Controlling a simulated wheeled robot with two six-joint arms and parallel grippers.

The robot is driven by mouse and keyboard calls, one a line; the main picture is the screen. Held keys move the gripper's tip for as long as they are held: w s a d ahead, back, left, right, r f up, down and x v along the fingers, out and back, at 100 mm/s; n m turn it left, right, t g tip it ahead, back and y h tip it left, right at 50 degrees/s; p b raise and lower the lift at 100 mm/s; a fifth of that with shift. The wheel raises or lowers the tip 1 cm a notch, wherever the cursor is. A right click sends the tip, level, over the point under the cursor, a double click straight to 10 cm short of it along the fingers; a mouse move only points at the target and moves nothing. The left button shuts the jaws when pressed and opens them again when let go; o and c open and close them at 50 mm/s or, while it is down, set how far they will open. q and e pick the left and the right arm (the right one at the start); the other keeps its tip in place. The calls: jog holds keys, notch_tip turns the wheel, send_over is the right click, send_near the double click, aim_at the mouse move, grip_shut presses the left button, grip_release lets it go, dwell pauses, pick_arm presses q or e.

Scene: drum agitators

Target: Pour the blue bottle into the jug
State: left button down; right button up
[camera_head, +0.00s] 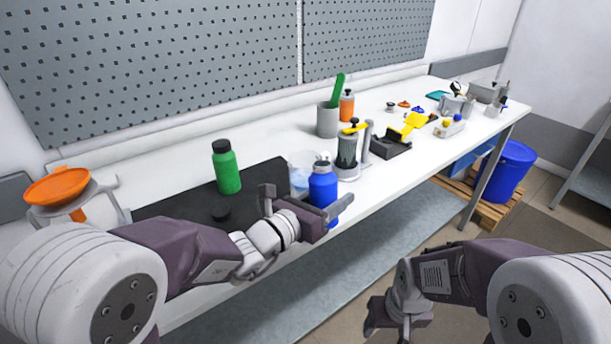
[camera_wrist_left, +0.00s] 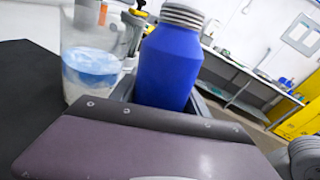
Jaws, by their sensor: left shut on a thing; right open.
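The blue bottle (camera_head: 323,187) is held in my left gripper (camera_head: 308,202), near the table's front edge. It looks close to upright, and its silver threaded neck shows no cap in the left wrist view (camera_wrist_left: 170,68). The clear jug (camera_head: 300,172) stands just behind and left of the bottle. In the left wrist view the jug (camera_wrist_left: 90,62) holds some bluish-white contents. My right gripper (camera_head: 400,318) hangs low at the front, off the table and empty. Its fingertips are small in view.
An orange funnel (camera_head: 57,186) on a stand is at left. A yellow-topped agitator (camera_head: 347,150) stands right of the jug.

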pick_arm(q)
jog(key=shift+s+f+m+t+h+b, duration=0.1)
jog(key=shift+f+m+t+h+b, duration=0.45)
jog(key=shift+b, duration=1.9)
jog(key=shift+f+m+y+b, duration=0.25)
jog(key=shift+m+b, duration=0.2)
jog(key=shift+b, duration=0.15)
jog(key=shift+r, duration=0.15)
